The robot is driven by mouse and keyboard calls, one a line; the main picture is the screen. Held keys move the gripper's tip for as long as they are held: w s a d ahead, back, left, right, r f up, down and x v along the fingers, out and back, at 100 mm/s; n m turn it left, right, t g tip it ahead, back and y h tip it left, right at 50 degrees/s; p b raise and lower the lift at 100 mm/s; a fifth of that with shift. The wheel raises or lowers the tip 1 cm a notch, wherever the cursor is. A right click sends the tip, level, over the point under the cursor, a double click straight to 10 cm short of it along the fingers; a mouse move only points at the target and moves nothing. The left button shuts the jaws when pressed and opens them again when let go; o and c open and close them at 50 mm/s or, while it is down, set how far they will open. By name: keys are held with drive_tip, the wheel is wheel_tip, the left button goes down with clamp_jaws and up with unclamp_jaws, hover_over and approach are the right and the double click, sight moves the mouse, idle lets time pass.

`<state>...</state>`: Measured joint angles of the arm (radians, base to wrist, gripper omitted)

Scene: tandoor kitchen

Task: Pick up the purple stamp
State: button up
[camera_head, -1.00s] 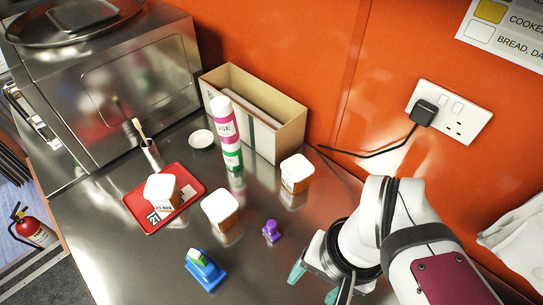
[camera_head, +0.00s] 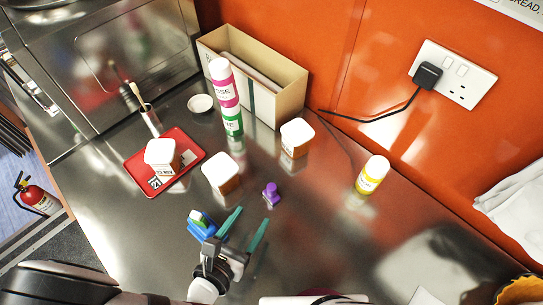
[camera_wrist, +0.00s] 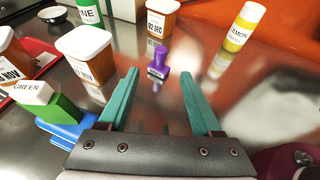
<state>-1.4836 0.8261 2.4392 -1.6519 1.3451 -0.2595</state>
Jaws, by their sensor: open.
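The purple stamp (camera_head: 271,194) stands upright on the steel counter, right of the nearest white-lidded orange tub. It also shows in the wrist view (camera_wrist: 158,66), beyond and between my fingertips. My gripper (camera_head: 248,230) is open, with two teal fingers pointing toward the stamp. It is a short way in front of the stamp, with nothing between the fingers in the wrist view (camera_wrist: 158,85). The fingers and the stamp appear apart.
A blue holder (camera_head: 202,229) with a green block sits left of my gripper. White-lidded tubs (camera_head: 221,174) stand behind; one is on a red tray (camera_head: 139,175). A yellow lemon bottle (camera_head: 371,176) stands right. An open box (camera_head: 285,100) is at the wall. The right counter is largely clear.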

sight(269, 192)
drive_tip(key=x, duration=1.2)
drive_tip(key=shift+w+d+f, duration=0.1)
drive_tip(key=shift+w+f, duration=0.05)
clamp_jaws()
